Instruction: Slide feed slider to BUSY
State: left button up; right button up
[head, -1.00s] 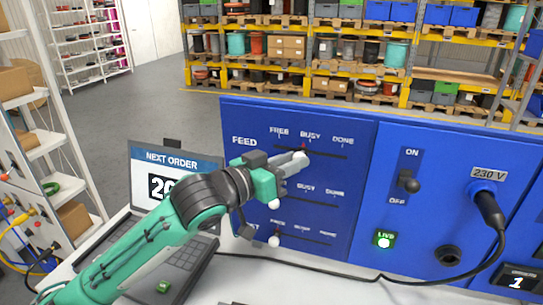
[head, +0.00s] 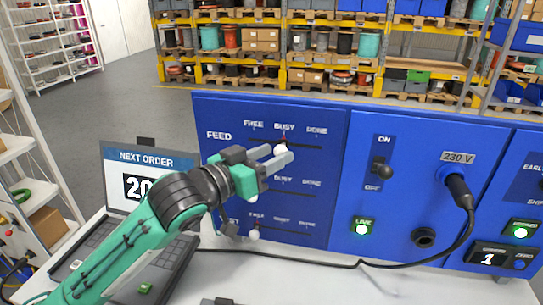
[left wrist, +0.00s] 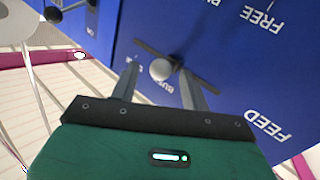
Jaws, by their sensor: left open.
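The FEED slider's white knob (head: 280,150) stands just below the BUSY label on the upper slot of the blue panel (head: 330,180). In the left wrist view the knob (left wrist: 161,69) shows between my left fingers, in front of its dark slot. My left gripper (head: 276,156) is open, with one finger on each side of the knob. I cannot tell whether either finger touches it. The FREE label (left wrist: 262,20) appears upside down in the wrist view. My right gripper is not in view.
Two more slider rows lie below; my gripper partly covers them. The lowest knob (head: 253,234) sits near its left end. An ON/OFF switch (head: 380,168) and a plugged cable (head: 459,190) are to the right. A laptop (head: 150,180) stands left, behind my arm.

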pick_arm(q)
jog(key=b+v, duration=0.4)
jog(key=v, duration=0.9)
jog(key=shift+b, duration=0.4)
jog(key=shift+s+a, duration=0.1)
